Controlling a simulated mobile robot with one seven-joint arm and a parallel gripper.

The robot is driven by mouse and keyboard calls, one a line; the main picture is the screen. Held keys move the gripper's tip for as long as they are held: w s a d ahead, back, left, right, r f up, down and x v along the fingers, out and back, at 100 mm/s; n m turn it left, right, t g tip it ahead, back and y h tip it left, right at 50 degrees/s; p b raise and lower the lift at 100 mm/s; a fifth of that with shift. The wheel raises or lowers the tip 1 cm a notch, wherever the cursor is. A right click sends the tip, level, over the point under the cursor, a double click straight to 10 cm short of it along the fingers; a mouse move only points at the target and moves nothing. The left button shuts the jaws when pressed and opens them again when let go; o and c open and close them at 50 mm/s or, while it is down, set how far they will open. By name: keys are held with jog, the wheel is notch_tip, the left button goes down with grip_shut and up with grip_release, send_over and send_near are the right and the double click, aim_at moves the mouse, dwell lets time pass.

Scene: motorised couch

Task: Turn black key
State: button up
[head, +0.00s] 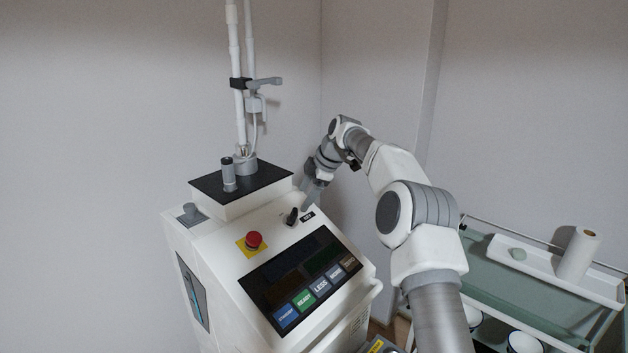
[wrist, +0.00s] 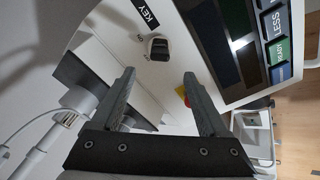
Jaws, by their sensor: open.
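The black key (head: 291,216) stands on the sloped white top of the machine, left of a small black KEY label (head: 307,216). In the wrist view the key (wrist: 159,48) is beyond the fingertips and roughly between them, with the KEY label (wrist: 145,13) above it. My gripper (head: 306,203) is just above and behind the key in the head view. In the wrist view my gripper (wrist: 160,75) is open, with nothing between its fingers. The fingers look apart from the key.
A red button (head: 253,240) on a yellow plate and a dark button panel (head: 300,277) are nearby on the machine. A raised black-topped box (head: 262,181) with a pole (head: 238,100) stands behind. A trolley (head: 540,286) is at right.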

aim_at(295, 211)
jog(key=p+x, duration=0.1)
jog(key=x, duration=0.7)
jog(key=shift+w+a+f, duration=0.15)
jog(key=shift+f, duration=0.15)
grip_shut()
dwell(0.3)
